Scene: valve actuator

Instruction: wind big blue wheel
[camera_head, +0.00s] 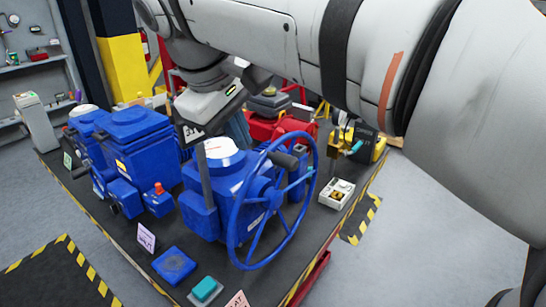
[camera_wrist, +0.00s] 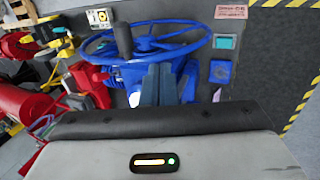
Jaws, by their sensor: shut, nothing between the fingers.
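The big blue wheel (camera_head: 236,222) is a spoked handwheel standing upright on the front of a blue valve actuator (camera_head: 200,215). A dark handle (camera_head: 283,159) sticks out from its upper rim. In the wrist view the wheel (camera_wrist: 190,27) spans the top middle, with the handle (camera_wrist: 124,40) left of the fingers. My gripper (camera_wrist: 158,72) is shut and empty, its grey fingers in front of the blue actuator body. In the head view my gripper (camera_head: 206,190) points down beside the actuator, left of the wheel and apart from the handle.
More blue actuators (camera_head: 130,145) stand at the left of the dark table. Red equipment (camera_head: 275,125) and a yellow device (camera_head: 375,145) stand behind. A teal block (camera_head: 204,288) and blue block (camera_head: 174,265) lie at the front. Grey floor (camera_head: 420,220) is clear at right.

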